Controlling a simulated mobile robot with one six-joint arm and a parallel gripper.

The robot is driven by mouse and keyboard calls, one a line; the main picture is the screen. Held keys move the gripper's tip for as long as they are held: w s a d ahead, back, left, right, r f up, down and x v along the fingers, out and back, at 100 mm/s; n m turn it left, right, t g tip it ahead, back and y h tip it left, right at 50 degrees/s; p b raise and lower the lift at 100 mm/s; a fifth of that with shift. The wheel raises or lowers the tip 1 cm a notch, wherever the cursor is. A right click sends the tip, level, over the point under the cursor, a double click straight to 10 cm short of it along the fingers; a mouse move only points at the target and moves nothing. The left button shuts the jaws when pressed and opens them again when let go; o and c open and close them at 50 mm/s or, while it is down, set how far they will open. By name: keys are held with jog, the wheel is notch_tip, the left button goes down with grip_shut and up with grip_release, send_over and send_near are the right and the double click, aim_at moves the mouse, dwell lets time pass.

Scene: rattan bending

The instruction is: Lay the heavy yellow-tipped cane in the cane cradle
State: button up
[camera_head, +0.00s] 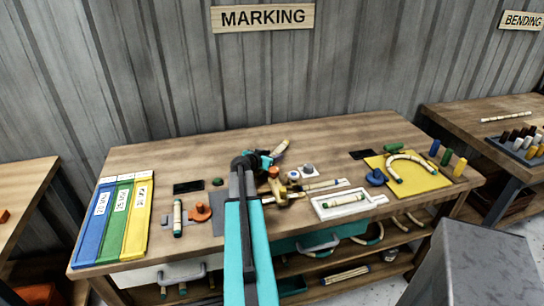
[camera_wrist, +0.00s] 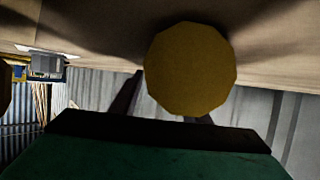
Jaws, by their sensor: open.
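My gripper (camera_head: 266,160) is open over the middle of the marking bench, at the end of my teal arm. A pale cane with a dark tip (camera_head: 280,148) slants up just behind it; I cannot tell whether they touch. In the wrist view, a large round dull-yellow face (camera_wrist: 188,70) is close to the camera; it may be a cane's yellow end, but I cannot be sure. No cane with clear yellow tips shows in the head view. Brass-coloured holders (camera_head: 276,188) stand just right of my arm; I cannot tell whether they are the cane cradle.
A white tray (camera_head: 318,213) holds a pale cane at the right front. A yellow board (camera_head: 432,183) bears a bent cane. Blue, green and yellow lanes (camera_head: 113,220) lie at the left.

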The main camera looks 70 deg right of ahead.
jog(key=shift+r, duration=0.15)
jog(key=b+v, duration=0.3)
jog(key=v, duration=0.8)
jog(key=shift+a+r, duration=0.1)
jog(key=shift+a, duration=0.2)
jog(key=shift+w+a+r, duration=0.1)
jog(key=shift+a, duration=0.05)
jog(key=shift+r, duration=0.15)
dwell(0.4)
